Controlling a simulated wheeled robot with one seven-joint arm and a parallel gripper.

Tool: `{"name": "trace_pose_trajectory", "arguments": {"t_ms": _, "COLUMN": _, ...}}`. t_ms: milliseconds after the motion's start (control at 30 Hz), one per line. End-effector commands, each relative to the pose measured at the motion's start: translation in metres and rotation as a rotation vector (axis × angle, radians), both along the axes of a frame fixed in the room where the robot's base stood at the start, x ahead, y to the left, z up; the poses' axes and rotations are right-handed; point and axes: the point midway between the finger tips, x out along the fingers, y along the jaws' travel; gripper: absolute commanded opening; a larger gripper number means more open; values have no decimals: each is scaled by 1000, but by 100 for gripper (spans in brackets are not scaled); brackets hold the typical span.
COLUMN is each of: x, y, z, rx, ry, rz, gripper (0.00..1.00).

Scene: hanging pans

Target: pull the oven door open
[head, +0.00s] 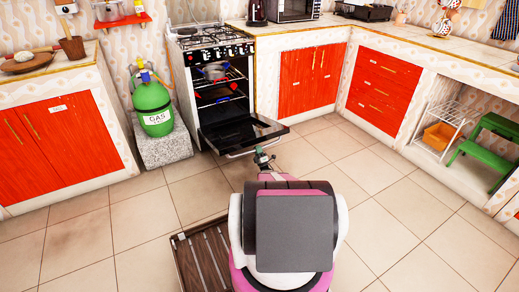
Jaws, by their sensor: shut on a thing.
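The oven (216,80) stands at the back, left of centre, under a gas hob. Its door (238,130) is folded down and projects into the room, so the racks and a pot inside show. A light handle bar (277,138) runs along the door's outer edge. My gripper (262,154) is at this edge, shut on the door handle. The fingers are small in the picture, and my arm hides part of the floor below them.
A green gas cylinder (152,106) stands on a stone block (164,148) left of the oven. Red cabinets (311,78) line the right side. A slatted wooden thing (202,259) lies beside my base. The tiled floor (400,210) to the right is clear.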

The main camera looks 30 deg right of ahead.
Motion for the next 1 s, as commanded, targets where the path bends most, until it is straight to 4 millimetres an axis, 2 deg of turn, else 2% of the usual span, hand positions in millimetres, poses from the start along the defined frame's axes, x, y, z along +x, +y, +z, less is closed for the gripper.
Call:
{"name": "trace_pose_trajectory", "arguments": {"t_ms": 33, "x": -6, "y": -1, "z": 1, "rx": 5, "ry": -16, "rz": -1, "gripper": 0}}
{"name": "trace_pose_trajectory", "arguments": {"t_ms": 467, "x": -5, "y": 0, "z": -1, "rx": 5, "ry": -16, "rz": -1, "gripper": 0}}
{"name": "trace_pose_trajectory", "arguments": {"t_ms": 500, "x": -4, "y": 0, "z": -1, "rx": 5, "ry": -16, "rz": -1, "gripper": 31}}
{"name": "trace_pose_trajectory", "arguments": {"t_ms": 567, "x": -4, "y": 0, "z": -1, "rx": 5, "ry": -15, "rz": -1, "gripper": 49}}
{"name": "trace_pose_trajectory", "arguments": {"t_ms": 1000, "x": 2, "y": 0, "z": -5, "rx": 0, "ry": -12, "rz": 1, "gripper": 49}}
